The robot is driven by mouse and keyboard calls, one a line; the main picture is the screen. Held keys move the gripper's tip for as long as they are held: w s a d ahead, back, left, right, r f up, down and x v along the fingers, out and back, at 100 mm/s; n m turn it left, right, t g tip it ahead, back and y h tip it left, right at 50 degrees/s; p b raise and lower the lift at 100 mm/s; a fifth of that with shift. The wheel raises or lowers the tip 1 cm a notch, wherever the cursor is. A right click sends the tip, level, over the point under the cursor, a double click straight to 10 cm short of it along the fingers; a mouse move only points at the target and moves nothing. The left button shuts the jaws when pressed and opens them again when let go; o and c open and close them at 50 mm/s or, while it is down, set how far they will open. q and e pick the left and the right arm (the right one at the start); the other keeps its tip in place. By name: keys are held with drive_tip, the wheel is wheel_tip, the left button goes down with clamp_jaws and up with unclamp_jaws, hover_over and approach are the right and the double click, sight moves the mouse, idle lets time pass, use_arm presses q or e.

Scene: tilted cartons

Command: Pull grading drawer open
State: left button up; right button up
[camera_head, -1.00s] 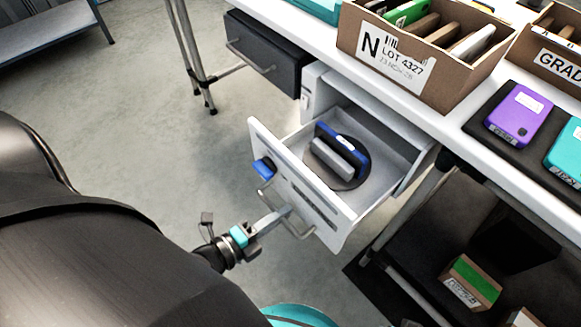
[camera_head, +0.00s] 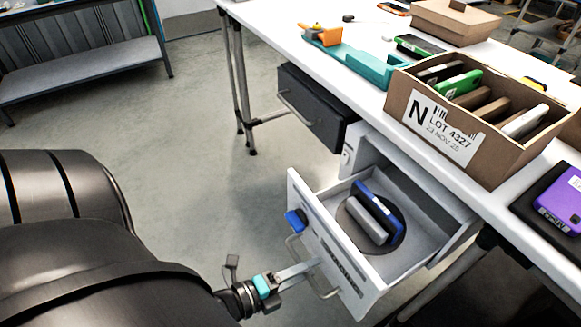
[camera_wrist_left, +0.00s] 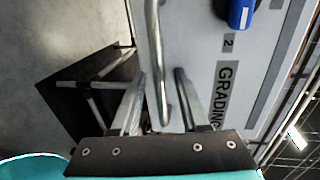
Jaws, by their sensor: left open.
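The grading drawer (camera_head: 328,246) stands pulled out from a white cabinet under the table in the head view. Its white front has a bar handle (camera_head: 293,250) and a blue latch-like piece (camera_head: 295,221). In the left wrist view the front (camera_wrist_left: 202,45) reads "GRADING", with the handle (camera_wrist_left: 155,40) running lengthwise. My left gripper (camera_head: 308,268) is at the handle. In the wrist view its open fingers (camera_wrist_left: 160,78) lie either side of the bar; I cannot tell whether they touch it. My right gripper is not in view.
A dark round disc (camera_head: 396,236) with a grey block and a blue-edged item lies inside the drawer. A closed dark drawer (camera_head: 312,108) hangs to the left. A carton marked N (camera_head: 440,125) stands on the white table (camera_head: 365,88). Open floor (camera_head: 200,150) lies left.

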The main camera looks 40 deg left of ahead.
use_arm(q)
drive_tip(key=shift+s, duration=0.1)
drive_tip(key=p+v, duration=0.3)
drive_tip(key=v, duration=1.2)
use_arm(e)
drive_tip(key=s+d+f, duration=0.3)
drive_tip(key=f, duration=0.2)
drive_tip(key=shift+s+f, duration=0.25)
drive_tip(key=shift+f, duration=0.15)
